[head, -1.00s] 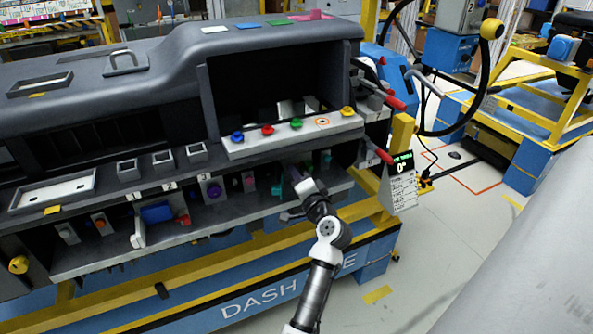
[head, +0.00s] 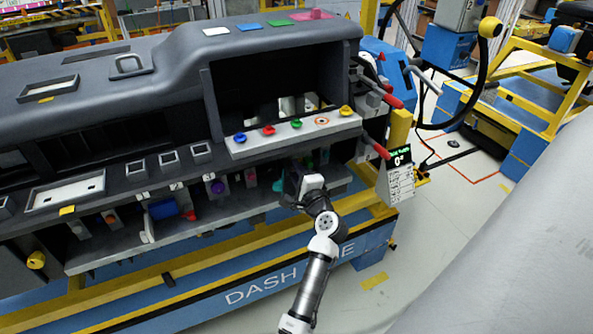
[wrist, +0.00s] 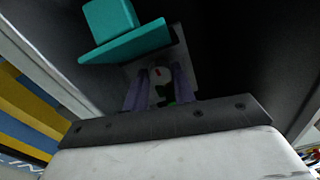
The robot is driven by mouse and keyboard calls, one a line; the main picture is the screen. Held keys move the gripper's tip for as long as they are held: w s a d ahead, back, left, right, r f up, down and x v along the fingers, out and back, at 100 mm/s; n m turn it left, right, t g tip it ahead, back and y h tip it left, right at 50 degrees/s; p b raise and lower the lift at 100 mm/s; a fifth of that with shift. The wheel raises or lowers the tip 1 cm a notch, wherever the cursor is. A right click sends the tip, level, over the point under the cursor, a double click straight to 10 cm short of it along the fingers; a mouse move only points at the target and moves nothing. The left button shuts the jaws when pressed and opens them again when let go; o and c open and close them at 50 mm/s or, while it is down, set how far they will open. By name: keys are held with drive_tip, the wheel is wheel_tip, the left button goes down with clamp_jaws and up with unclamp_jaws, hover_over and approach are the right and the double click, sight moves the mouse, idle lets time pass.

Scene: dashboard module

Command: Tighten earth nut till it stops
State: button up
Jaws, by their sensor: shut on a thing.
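My gripper (wrist: 157,88) reaches into the lower bay of the dashboard. In the wrist view its two purplish fingers stand on either side of a small green piece, which I take to be the earth nut (wrist: 165,97), and are shut on it. Just beyond is a pale round face (wrist: 160,74) with a small red mark, on a light plate. The nut is mostly hidden between the fingers. In the head view my gripper (head: 299,190) hides the nut. The sign (head: 398,172) at the right has a green-lit display that seems to read 0°.
A teal block (wrist: 122,35) stands close to the upper left of my fingers. The shelf with coloured knobs (head: 290,138) overhangs my gripper. Red handles (head: 380,150) stick out at the dashboard's right end.

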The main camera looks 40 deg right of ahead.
idle(0.3)
drive_tip(key=o, duration=1)
drive_tip(key=shift+s, duration=0.1)
drive_tip(key=b+v, duration=0.3)
drive_tip(key=v, duration=1)
drive_tip(key=shift+s, duration=0.35)
drive_tip(key=shift+a, duration=0.15)
